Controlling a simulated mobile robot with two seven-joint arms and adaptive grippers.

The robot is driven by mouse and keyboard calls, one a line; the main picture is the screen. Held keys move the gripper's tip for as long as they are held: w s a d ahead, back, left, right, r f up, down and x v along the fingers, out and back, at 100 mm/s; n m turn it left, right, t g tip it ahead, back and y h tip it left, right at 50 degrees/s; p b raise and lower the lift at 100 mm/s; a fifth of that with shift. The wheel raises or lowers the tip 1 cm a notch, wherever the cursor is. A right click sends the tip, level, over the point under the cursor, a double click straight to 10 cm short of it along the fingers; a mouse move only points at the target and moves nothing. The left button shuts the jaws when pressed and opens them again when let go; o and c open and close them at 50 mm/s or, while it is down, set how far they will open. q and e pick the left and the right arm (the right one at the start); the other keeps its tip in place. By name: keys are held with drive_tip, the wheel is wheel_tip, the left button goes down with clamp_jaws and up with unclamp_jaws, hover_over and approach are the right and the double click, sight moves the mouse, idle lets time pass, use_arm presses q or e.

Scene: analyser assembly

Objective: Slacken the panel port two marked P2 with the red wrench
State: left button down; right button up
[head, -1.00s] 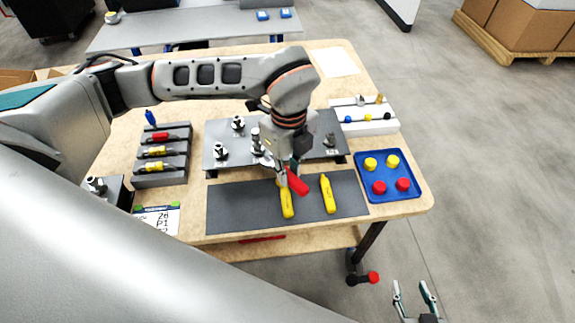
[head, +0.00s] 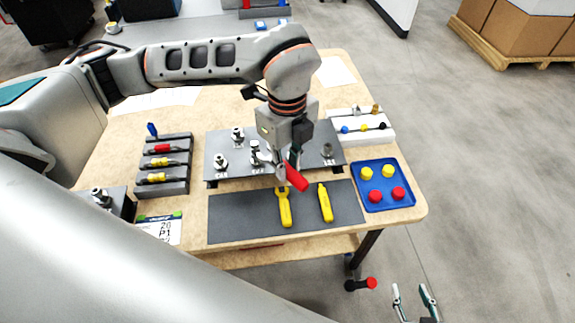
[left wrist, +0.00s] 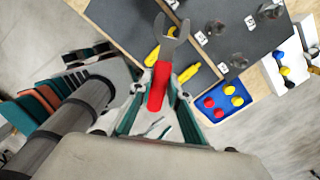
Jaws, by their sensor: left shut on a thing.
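My left gripper (head: 289,165) is shut on the red wrench (head: 297,178), above the front edge of the grey panel (head: 235,173). In the left wrist view the red handle (left wrist: 157,90) is between the fingers and the open metal jaw (left wrist: 173,40) points away, clear of any port. Several metal ports stand on the panel, among them a left front port (head: 220,161), a middle port (head: 255,155) and a right one (head: 327,151). Their labels are too small to read surely, so I cannot tell which is P2. My right gripper (head: 415,297) is open and empty, low at right.
Two yellow tools (head: 285,210) (head: 325,204) lie on the dark mat (head: 240,220). A blue tray (head: 380,205) with red and yellow caps is at right. A grey rack (head: 165,188) with coloured-handled tools is at left. A white block (head: 372,135) stands at back right.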

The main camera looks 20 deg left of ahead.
use_arm(q)
drive_tip(key=shift+a, duration=0.1)
drive_tip(key=shift+a+f+m, duration=0.2)
drive_tip(key=shift+a+m, duration=0.05)
drive_tip(key=shift+m, duration=0.05)
drive_tip(key=s+a+f+m+b, duration=0.2)
drive_tip(key=a+m, duration=0.3)
drive_tip(key=m, duration=0.1)
drive_tip(key=s+a+f+m+b, duration=0.3)
drive_tip(key=a+m, duration=0.2)
drive_tip(key=a, duration=0.1)
drive_tip(key=shift+s+a+f+m, duration=0.2)
drive_tip(key=shift+f+m, duration=0.1)
drive_tip(key=shift+m, duration=0.1)
drive_tip(key=shift+d, duration=0.1)
